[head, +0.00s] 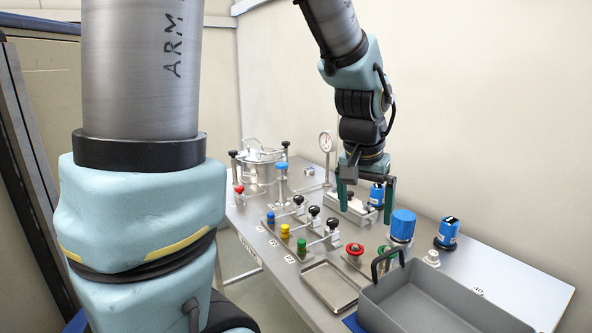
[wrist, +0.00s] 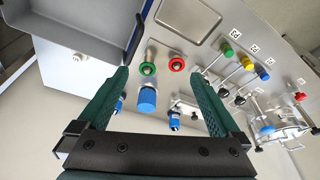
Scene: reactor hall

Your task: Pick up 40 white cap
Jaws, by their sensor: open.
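A small white cap (head: 432,258) stands on the steel table, right of the large blue-capped cylinder and beside the grey crate. A label reading 40 (head: 478,290) lies on the table to its right. My gripper (head: 366,214) is open and empty, pointing down above the table, to the left of and farther back than the white cap. In the wrist view my gripper (wrist: 160,82) shows its two green fingers wide apart. I cannot make out the white cap there; the left finger may hide it.
The grey crate (head: 440,310) with a raised black handle fills the front right. Blue cylinders (head: 402,226) (head: 447,232) stand close to the cap. Red and green knobs (head: 354,249) (head: 384,251), a shallow steel tray (head: 329,286), valves and a pot (head: 258,168) occupy the table.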

